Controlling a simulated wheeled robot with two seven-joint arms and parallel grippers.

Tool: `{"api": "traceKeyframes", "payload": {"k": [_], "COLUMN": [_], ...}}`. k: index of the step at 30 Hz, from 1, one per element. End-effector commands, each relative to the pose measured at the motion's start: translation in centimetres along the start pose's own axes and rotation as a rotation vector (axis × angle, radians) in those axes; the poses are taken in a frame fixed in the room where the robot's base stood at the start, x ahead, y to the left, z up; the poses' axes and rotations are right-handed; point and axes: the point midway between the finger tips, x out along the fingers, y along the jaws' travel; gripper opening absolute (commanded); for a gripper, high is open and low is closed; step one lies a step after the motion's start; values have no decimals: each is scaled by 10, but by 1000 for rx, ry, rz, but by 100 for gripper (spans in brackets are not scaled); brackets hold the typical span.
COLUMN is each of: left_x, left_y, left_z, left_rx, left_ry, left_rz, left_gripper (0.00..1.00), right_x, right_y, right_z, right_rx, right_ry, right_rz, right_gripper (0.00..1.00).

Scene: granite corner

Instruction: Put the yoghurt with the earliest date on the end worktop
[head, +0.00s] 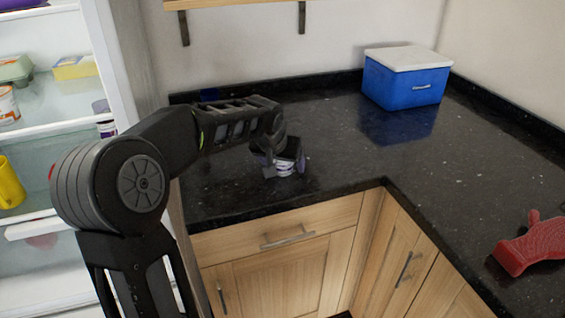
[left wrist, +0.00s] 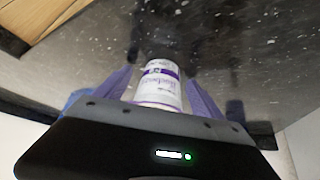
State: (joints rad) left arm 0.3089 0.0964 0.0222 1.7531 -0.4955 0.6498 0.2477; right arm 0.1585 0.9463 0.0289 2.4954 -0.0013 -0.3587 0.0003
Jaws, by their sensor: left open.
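A white and purple yoghurt pot (head: 285,168) is on the dark granite worktop (head: 330,150), near its front edge at the left end. In the left wrist view the pot (left wrist: 160,85) is between the two purple fingers, with a gap on either side. My left gripper (head: 283,166) is open around it. The label's small print and any date are too small to read. Another white pot with a purple label (head: 106,128) is at the edge of a fridge shelf, partly hidden by my arm. My right gripper is out of view.
The open fridge (head: 60,130) stands at the left, with an egg box (head: 15,70) and a yellow mug (head: 9,184) on its shelves. A blue cool box (head: 405,85) sits in the back corner. A red oven glove (head: 533,246) lies at the right. The middle worktop is clear.

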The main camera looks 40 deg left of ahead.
Motion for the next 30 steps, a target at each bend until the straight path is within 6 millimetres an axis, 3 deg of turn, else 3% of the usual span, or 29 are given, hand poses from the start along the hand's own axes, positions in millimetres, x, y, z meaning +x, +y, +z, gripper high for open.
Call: {"api": "traceKeyframes", "payload": {"k": [11,17,24,30], "left_x": [-8,-40,-90,-118], "left_y": [0,0,0,0], "left_z": [-3,-3,-3,-2], "left_rx": [0,-2,-1,0], "left_ry": [3,6,4,2], "left_rz": [0,0,0,0], "left_gripper": [78,78,78,78], "right_x": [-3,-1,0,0], "right_y": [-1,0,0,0], "right_z": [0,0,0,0], "right_rx": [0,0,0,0], "right_ry": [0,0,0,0], "right_rz": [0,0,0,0], "right_gripper": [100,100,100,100]}}
